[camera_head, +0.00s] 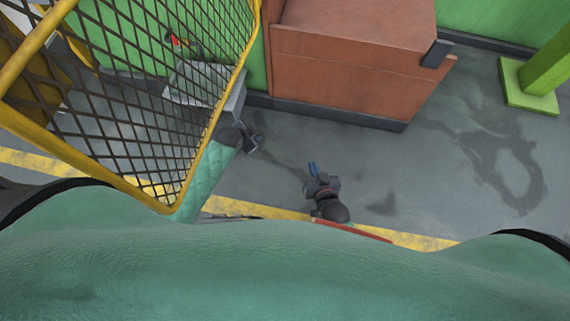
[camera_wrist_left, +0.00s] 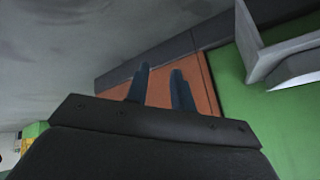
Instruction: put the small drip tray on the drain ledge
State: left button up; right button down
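A grey ledge (camera_head: 207,84) sticks out from the green machine behind the yellow mesh guard, and I take it to be the drain ledge. A grey ledge-like part (camera_wrist_left: 262,55) also shows at the upper right of the left wrist view. I cannot make out the small drip tray for certain in either view. My left gripper (camera_head: 252,143) is just below and right of the ledge in the head view. In the left wrist view its two fingers (camera_wrist_left: 160,84) stand apart with nothing between them.
The yellow-framed mesh guard (camera_head: 150,90) stands at the left, close to my left arm. A red-brown cabinet (camera_head: 350,60) stands beyond the grippers. A green post (camera_head: 540,80) is at the far right. The grey floor (camera_head: 450,170) between them is clear.

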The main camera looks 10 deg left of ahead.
pick_arm(q)
jog(key=s+d+r+n+t, duration=0.3)
jog(key=s+d+n, duration=0.1)
jog(key=s+d, duration=0.2)
jog(key=s+d+r+n+t+h, duration=0.1)
jog(key=s+d+r+n+t, duration=0.1)
jog(key=s+d+r+n, duration=0.2)
jog(key=s+d, duration=0.3)
jog(key=shift+s+t+h, duration=0.3)
jog(key=shift+t, duration=0.1)
jog(key=shift+r, duration=0.15)
pick_arm(e)
jog(key=shift+s, duration=0.15)
